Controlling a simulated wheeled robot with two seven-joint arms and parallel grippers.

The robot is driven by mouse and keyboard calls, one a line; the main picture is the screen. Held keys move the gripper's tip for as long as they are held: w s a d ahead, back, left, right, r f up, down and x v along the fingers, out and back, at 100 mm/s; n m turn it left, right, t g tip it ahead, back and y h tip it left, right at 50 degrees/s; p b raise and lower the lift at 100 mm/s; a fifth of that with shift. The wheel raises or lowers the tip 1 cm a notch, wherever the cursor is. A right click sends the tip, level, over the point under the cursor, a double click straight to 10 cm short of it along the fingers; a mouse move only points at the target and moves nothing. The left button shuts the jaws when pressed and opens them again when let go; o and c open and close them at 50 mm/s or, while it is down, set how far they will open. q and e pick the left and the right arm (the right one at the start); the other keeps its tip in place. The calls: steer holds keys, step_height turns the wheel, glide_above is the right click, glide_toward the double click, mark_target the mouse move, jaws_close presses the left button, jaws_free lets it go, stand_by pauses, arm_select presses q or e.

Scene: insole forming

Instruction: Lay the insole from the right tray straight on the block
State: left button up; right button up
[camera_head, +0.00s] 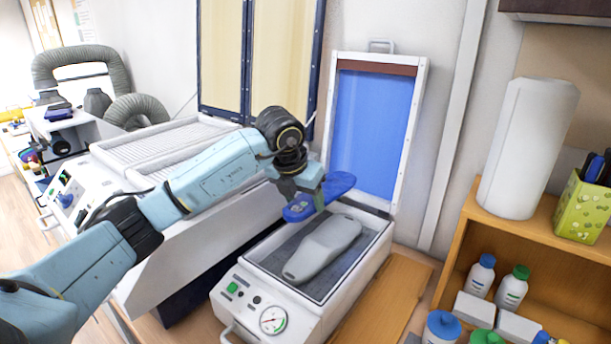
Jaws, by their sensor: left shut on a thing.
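A blue insole (335,187) is held in the air by my left gripper (303,193), which is shut on it near its left end. The grey block (325,247) lies below and slightly right, inside the open white forming box (300,302). The insole is above the block's far left part and appears apart from it. The box's lid (370,130), with a blue sheet, stands upright at the back. My right gripper is not in view, and I see no right tray.
A larger white machine (170,240) stands left of the box, under my left arm. A wooden shelf (450,250) with bottles (511,288), a paper roll (527,145) and a green pen holder (583,207) stands at the right. A bare wooden strip (385,300) lies between.

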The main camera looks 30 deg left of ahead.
arm_select(q)
steer(key=shift+w+d, duration=0.1)
steer(key=shift+w, duration=0.3)
steer(key=shift+w+p, duration=0.15)
steer(key=shift+p, duration=0.15)
steer(key=shift+f+b, duration=0.3)
steer(key=shift+f, duration=0.25)
step_height(320, 180, down, 12)
steer(key=b, duration=0.8)
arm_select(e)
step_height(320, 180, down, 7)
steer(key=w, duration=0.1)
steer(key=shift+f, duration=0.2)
arm_select(q)
steer(key=shift+f+b, duration=0.55)
steer(key=shift+f, duration=0.1)
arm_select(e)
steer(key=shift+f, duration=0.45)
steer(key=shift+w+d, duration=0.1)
arm_select(q)
steer(key=o, duration=1.1)
steer(key=shift+c, duration=0.2)
steer(key=shift+r, duration=0.1)
